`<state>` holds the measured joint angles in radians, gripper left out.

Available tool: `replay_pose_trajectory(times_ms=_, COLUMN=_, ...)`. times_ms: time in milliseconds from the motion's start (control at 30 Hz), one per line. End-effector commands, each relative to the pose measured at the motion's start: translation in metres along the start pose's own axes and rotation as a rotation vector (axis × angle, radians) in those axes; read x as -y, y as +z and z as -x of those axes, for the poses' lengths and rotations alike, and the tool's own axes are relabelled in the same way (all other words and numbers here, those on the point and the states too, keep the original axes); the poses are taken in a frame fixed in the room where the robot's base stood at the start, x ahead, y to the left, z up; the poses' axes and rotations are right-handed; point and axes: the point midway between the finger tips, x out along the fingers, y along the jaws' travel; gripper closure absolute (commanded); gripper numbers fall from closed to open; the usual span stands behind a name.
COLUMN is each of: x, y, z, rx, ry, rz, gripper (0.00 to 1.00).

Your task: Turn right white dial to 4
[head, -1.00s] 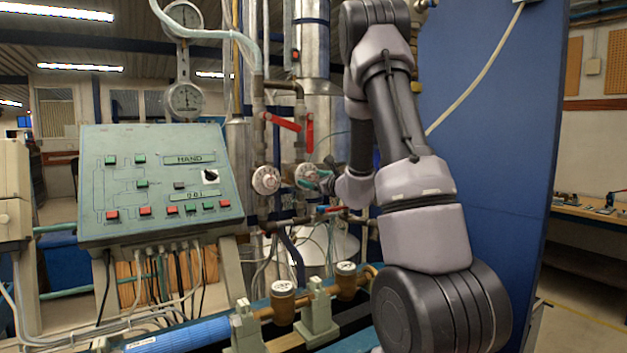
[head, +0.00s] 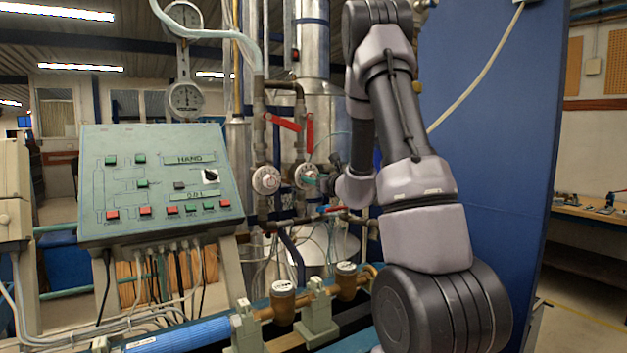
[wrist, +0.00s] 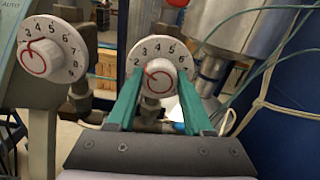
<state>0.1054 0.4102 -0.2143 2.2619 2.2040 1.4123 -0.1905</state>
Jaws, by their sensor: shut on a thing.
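The right white dial (wrist: 160,68) has black numbers and a red ring with a pointer. In the wrist view the 4 is near its top, and the pointer appears to lean to the upper left; its exact reading is hard to tell. My gripper (wrist: 158,88) has its two green fingers on either side of this dial and is shut on it. In the head view the right dial (head: 305,175) is partly covered by my gripper (head: 316,177), which comes from the right.
A second white dial (wrist: 52,50) is close on the left. Red lever handles (head: 309,133) are above the dials. A control panel (head: 160,185) stands to the left, and a blue panel (head: 490,150) to the right. Thin green hoses run near the dial.

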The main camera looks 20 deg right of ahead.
Motion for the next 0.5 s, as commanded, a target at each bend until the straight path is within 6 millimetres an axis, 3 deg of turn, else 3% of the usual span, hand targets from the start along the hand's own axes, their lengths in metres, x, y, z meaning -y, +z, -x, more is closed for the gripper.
replay_pose_trajectory(times_ms=500, x=0.0008, y=-0.0005, z=0.0006, rx=-0.001, ry=-0.002, rz=-0.481, gripper=1.0)
